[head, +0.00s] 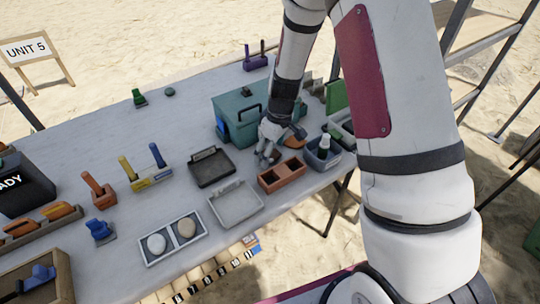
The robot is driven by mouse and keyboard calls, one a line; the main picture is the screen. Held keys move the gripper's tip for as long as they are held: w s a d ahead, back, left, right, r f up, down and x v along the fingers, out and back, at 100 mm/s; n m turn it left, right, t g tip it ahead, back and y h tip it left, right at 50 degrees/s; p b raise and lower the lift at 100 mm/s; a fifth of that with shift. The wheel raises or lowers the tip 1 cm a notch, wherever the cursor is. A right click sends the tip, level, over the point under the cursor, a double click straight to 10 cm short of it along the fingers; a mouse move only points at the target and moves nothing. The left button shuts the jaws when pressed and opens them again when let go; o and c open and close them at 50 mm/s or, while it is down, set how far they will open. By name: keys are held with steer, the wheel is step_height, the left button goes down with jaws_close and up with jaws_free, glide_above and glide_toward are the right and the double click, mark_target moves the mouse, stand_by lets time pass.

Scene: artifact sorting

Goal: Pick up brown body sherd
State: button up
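My gripper (267,160) points down over the table, in front of the teal toolbox (240,133) and just behind the terracotta divided tray (281,184). Its fingers are small in the head view, and I cannot tell whether they are open or shut. An orange-brown piece (298,132) shows partly behind my gripper on its right; it may be the brown body sherd, but I cannot tell for sure. No brown sherd shows clearly between the fingers.
A dark tray (212,169) and a pale grey tray (236,206) lie left of the terracotta tray. A grey bin (322,160) holding a green-and-white bottle (323,146) stands to its right.

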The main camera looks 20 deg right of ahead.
steer(key=c, duration=1.2)
steer(key=shift+c, duration=0.3)
